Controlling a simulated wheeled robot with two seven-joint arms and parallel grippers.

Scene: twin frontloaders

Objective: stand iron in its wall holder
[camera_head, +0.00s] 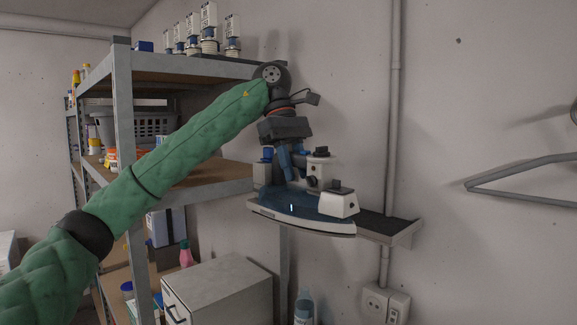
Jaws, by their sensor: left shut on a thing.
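The iron (310,208), with a blue body and a pale soleplate, is at the wall holder, a small shelf with a dark top (388,226) fixed to the wall. My left gripper (291,160) comes down from above and is shut on the iron, around its upper part; the handle is partly hidden by the fingers. The iron lies roughly level and covers the left part of the holder. I cannot tell whether its soleplate touches the holder or hovers just above it. My right gripper is not in view.
A metal shelf rack (122,100) stands close on the left, with bottles (208,30) on top and a grey basket (150,127). A white cabinet (225,285) is below. A pipe (394,110) runs behind the holder. A hanger (520,170) is at right.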

